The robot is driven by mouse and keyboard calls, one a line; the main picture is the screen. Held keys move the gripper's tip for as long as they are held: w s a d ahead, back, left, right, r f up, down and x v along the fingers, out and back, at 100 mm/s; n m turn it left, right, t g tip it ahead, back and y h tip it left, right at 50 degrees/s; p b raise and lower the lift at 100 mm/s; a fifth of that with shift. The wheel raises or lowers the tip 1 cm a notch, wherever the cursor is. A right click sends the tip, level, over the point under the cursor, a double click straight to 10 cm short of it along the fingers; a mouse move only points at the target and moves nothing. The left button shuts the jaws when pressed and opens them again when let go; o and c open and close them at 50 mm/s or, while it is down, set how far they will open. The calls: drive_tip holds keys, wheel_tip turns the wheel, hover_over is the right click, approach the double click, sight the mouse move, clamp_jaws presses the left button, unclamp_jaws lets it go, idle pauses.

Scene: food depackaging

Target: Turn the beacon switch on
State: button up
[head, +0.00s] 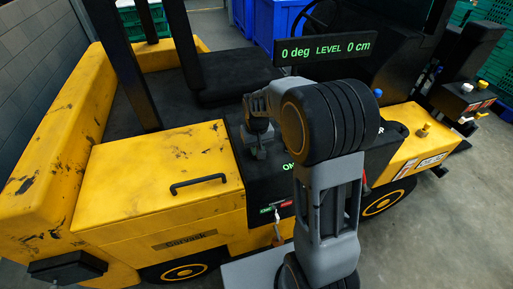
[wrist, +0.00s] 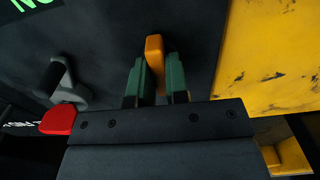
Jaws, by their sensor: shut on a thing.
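An orange switch lever (wrist: 155,50) stands out from the dark panel (wrist: 105,45) in the wrist view; I take it for the beacon switch. My gripper (wrist: 160,78) has its two green fingers on either side of the orange lever and is shut on it. The lever's tip shows above the fingers; its lower part is hidden between them. In the head view my gripper (head: 258,152) is at the forklift's dark console, and my arm hides much of it. The orange lever cannot be made out there. Green "ON" lettering (head: 293,166) shows beside my arm.
In the wrist view a grey lever (wrist: 68,85) and a red part (wrist: 58,120) lie left of my gripper; a yellow body panel (wrist: 270,55) is at right.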

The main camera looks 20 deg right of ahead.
clamp_jaws()
drive_tip(key=shift+m, duration=0.3)
drive_tip(key=m, duration=0.4)
drive_tip(key=shift+m+b, duration=0.4)
drive_tip(key=m, duration=0.6)
drive_tip(key=shift+b, duration=0.3)
drive_tip(key=shift+m, duration=0.4)
drive_tip(key=o, duration=0.6)
unclamp_jaws()
drive_tip(key=shift+r, duration=0.1)
wheel_tip(320, 180, up, 14)
drive_tip(key=shift+f, duration=0.15)
